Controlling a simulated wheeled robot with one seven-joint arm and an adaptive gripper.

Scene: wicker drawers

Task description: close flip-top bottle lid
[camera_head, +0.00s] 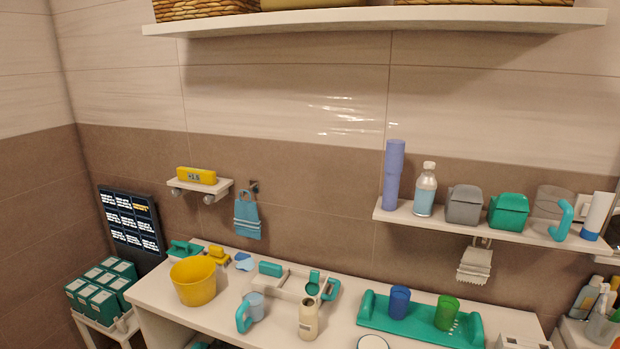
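A cream bottle (308,320) stands upright near the front of the white counter. Its top shows a dark opening. A thin pale piece rises at the upper right of its neck; I cannot tell whether this is its flip-top lid or part of something behind. A clear bottle with blue contents (425,195) and a pale cap stands on the right wall shelf. My gripper is not in view, so nothing shows of its state.
The wall shelf (400,211) overhangs the counter's right side.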

